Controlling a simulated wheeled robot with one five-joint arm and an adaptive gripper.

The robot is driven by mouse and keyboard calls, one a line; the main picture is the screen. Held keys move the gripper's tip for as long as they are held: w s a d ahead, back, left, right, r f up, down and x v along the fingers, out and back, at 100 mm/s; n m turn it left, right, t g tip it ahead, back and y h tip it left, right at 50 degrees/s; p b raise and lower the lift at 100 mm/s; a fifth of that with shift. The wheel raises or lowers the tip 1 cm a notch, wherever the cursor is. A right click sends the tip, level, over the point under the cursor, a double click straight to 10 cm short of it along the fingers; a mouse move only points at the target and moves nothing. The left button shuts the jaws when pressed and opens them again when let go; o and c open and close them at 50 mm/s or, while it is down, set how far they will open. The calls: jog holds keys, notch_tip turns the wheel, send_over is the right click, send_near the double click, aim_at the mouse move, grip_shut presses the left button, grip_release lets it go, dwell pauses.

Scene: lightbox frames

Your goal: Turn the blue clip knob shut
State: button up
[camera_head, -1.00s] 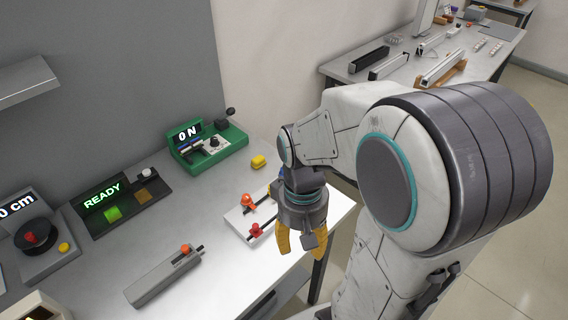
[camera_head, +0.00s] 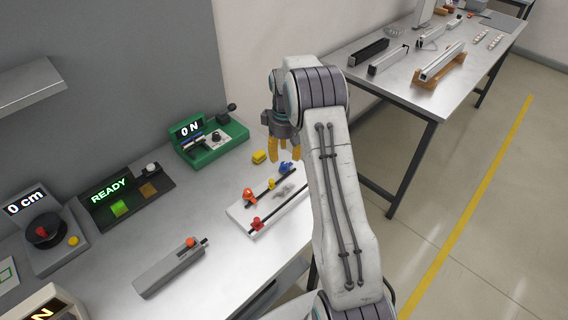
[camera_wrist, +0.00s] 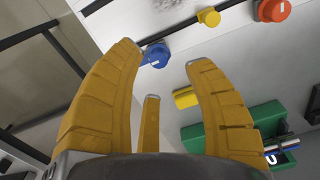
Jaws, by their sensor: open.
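The blue clip knob (camera_head: 285,167) sits at the far end of a dark rail on the white board (camera_head: 241,221). My gripper (camera_head: 285,158) has yellow fingers, spread open and empty, above and beside the knob. It also shows in the wrist view (camera_wrist: 160,75). I cannot tell whether any finger touches the knob. An orange knob (camera_head: 249,195), a yellow knob (camera_head: 271,184) and a red knob (camera_head: 256,223) sit on the same board.
A loose yellow piece (camera_head: 259,157) lies behind the board. A green device (camera_head: 210,145) reading 0 N stands at the back. A grey block (camera_head: 168,268) with an orange knob lies in front. Bare table separates the board from these.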

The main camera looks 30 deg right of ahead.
aim_at(284, 163)
jog(key=shift+w+d+r+n, duration=0.15)
jog(key=shift+w+r+n, duration=0.5)
jog(key=shift+w+n, duration=0.05)
jog(key=shift+s+f+n, duration=0.15)
jog(key=shift+s+n, duration=0.2)
jog(key=shift+n, duration=0.85)
jog(key=shift+f+p, duration=0.85)
jog(key=shift+f, duration=2.75)
jog(key=shift+o, duration=0.3)
grip_shut()
